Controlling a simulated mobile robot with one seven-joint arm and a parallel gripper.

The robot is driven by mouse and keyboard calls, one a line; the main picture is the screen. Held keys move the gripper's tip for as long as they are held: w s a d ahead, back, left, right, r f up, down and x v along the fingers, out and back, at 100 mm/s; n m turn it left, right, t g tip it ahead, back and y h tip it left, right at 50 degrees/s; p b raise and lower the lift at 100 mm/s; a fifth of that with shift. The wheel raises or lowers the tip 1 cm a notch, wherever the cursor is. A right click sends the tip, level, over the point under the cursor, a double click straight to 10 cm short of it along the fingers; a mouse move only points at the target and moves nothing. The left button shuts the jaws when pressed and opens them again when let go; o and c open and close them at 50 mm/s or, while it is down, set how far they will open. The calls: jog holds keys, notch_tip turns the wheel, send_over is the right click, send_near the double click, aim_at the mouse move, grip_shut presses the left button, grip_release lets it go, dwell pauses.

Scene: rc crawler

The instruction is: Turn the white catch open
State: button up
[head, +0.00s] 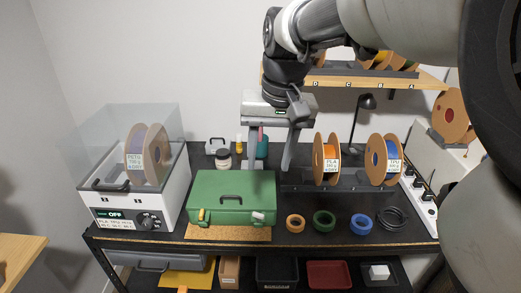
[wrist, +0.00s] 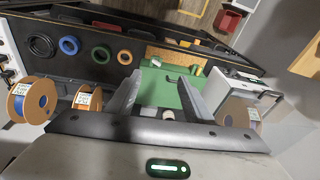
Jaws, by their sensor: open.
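A green case (head: 220,197) with a dark handle on its lid stands closed on a cork mat on the bench. The white catch (head: 258,217) is on the right of its front face. A yellow catch (head: 201,215) is on the left of that face. In the wrist view the case (wrist: 158,92) lies between and beyond the fingers, with the white catch (wrist: 156,62) small at its front edge. My gripper (head: 270,166) is open and empty, pointing down above the back right of the case, apart from the catch. The catch's exact angle is too small to tell.
Spools on a rack (head: 335,187) stand right of my gripper. Tape rings (head: 324,220) lie right of the case. A clear-lidded dryer (head: 140,190) stands left. Small bottles (head: 223,159) stand behind. Bins (head: 328,274) sit below the bench's front edge.

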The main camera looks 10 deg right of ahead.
jog(key=s+r+n+t+p, duration=0.1)
jog(key=s+r+t, duration=0.1)
jog(key=s, duration=0.7)
jog(key=shift+s+a+r+p, duration=0.15)
jog(key=shift+r+p, duration=0.1)
jog(key=shift+p, duration=0.15)
